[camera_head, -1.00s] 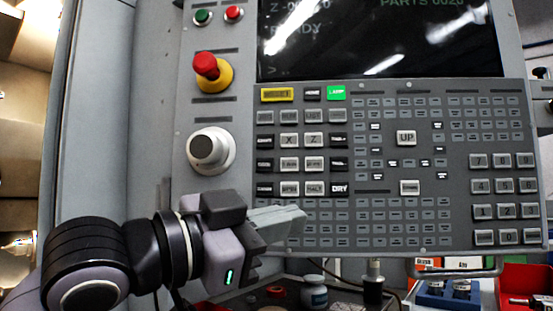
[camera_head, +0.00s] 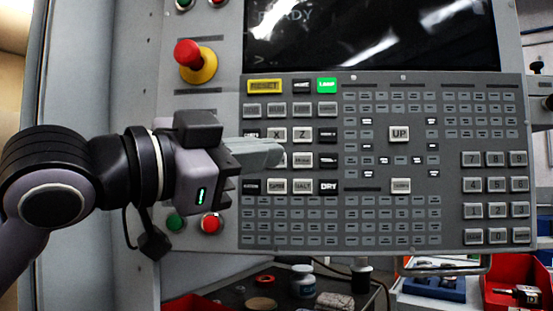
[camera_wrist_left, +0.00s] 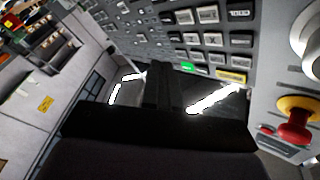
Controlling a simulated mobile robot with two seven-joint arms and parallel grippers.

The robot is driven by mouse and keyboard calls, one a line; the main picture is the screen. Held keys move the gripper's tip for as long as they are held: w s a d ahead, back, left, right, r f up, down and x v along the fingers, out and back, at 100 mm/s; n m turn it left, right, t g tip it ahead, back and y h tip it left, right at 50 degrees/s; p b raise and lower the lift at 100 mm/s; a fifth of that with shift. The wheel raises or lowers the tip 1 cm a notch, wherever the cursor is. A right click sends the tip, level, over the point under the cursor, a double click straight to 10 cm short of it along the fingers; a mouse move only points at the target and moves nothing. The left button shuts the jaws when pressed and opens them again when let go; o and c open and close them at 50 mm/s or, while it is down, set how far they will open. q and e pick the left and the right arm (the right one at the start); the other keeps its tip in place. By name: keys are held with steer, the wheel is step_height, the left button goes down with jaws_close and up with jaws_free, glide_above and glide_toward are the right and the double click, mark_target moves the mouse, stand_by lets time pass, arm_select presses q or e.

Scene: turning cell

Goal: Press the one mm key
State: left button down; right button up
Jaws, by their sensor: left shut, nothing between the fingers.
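The control panel (camera_head: 400,235) faces me, with several rows of keys; the small lettering is too blurred for me to pick out a one mm key. My left gripper (camera_head: 280,153) is shut and empty, its fingertips in front of the key row below the X key (camera_head: 277,134) and Z key (camera_head: 302,134). It hides keys at the left end of that row. Whether the tips touch a key, I cannot tell. In the left wrist view the shut fingers (camera_wrist_left: 165,88) point toward the panel, with the light keys (camera_wrist_left: 208,40) beyond them. My right gripper is not in view.
A red emergency knob on a yellow base (camera_head: 190,57) sticks out at the panel's left. A green LAMP key (camera_head: 326,85) and a yellow key (camera_head: 265,87) sit under the dark screen (camera_head: 370,35). A red bin (camera_head: 490,270) stands at the lower right.

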arm_select(q)
steer(key=w+p, duration=0.4)
steer(key=w, duration=0.3)
steer(key=shift+w+d, duration=0.3)
steer(key=shift+d, duration=0.1)
stand_by(0.6)
stand_by(1.0)
steer(key=shift+w+r+p, duration=0.1)
steer(key=shift+w+p, duration=0.1)
steer(key=shift+p, duration=0.1)
steer(key=shift+w+p, duration=0.2)
steer(key=shift+p, duration=0.15)
